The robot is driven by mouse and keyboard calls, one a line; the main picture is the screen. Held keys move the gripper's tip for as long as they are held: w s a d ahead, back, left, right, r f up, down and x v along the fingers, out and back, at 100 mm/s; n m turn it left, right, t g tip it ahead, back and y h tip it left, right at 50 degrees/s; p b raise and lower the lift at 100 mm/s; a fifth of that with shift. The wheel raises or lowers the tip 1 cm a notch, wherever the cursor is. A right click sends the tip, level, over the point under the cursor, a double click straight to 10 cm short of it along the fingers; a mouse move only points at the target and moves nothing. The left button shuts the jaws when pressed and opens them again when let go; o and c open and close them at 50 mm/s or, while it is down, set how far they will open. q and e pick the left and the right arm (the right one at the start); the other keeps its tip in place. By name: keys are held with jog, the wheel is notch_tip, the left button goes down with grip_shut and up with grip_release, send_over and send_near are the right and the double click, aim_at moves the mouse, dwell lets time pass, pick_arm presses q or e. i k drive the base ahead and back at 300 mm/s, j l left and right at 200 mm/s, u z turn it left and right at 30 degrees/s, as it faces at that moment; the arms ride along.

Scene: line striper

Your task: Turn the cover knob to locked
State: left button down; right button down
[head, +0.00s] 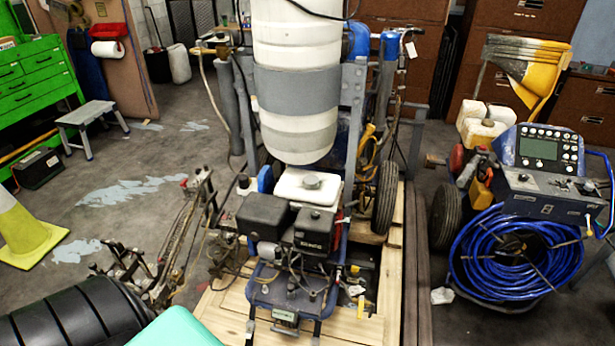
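A line striper (290,235) stands upright in the middle of the head view, on a wooden pallet. Its engine has a white tank with a grey round cap (312,181) on top, and a black box-shaped cover (263,214) sits at the left of the engine. I cannot tell which part is the cover knob, or whether it is locked. On the right, a blue and grey machine has a control panel (540,150) with several small knobs. Neither of my grippers can be made out in this view.
A large white drum (297,90) rises behind the engine. A coil of blue hose (515,255) lies at the right. A yellow cone (25,232), a grey step stool (85,115) and a green cabinet (35,80) stand at the left.

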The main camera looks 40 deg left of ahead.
aim_at(315, 214)
jog(key=u, duration=1.15)
